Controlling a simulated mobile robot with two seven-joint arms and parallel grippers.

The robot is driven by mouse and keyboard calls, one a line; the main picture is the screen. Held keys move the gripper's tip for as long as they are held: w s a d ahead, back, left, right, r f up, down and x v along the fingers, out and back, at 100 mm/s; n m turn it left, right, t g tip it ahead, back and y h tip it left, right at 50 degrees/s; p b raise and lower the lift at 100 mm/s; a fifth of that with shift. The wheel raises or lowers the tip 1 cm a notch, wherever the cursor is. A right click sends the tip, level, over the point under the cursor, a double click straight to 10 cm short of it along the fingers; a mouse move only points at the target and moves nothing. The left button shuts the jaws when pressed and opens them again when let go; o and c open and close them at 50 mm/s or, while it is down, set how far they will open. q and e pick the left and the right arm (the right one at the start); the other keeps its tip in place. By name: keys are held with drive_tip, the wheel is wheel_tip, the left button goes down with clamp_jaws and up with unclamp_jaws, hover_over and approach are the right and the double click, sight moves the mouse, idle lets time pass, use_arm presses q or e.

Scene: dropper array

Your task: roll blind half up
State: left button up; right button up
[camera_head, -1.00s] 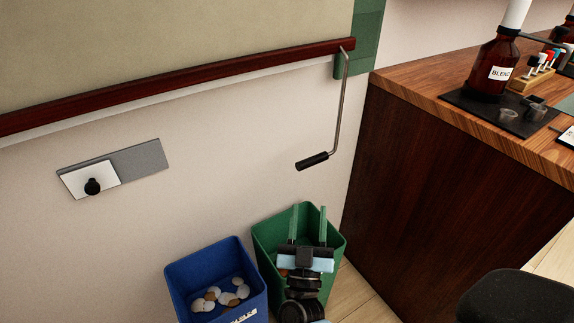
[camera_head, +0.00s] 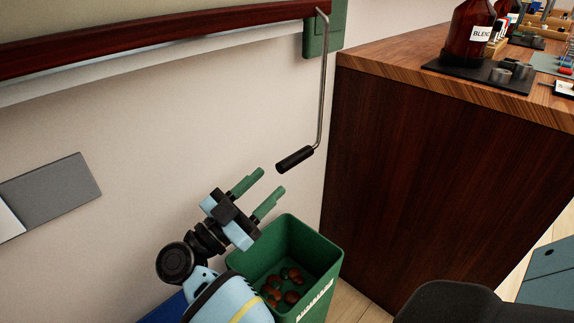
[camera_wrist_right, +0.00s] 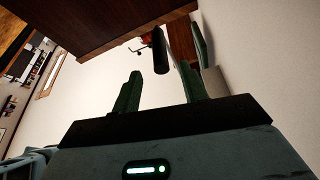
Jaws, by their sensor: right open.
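The beige blind (camera_head: 75,18) hangs at the top left of the head view, with a dark red bar (camera_head: 160,36) along its lower edge. A thin metal crank (camera_head: 322,90) hangs from the green bracket (camera_head: 325,30) and ends in a black handle (camera_head: 295,160). My right gripper (camera_head: 272,182) is open and empty, a little below and left of the handle, its green fingers pointing up and right. In the right wrist view the black handle (camera_wrist_right: 160,50) shows beyond and between the open fingertips, apart from them. My left gripper is not in view.
A green bin (camera_head: 328,250) with round brown and green items stands below my right gripper. A wooden counter (camera_head: 430,140) with a brown bottle (camera_head: 470,35) stands at the right. A grey plate (camera_head: 55,195) is on the wall at left.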

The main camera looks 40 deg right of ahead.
sight(300, 152)
drive_tip(key=shift+x, duration=3.95)
clamp_jaws()
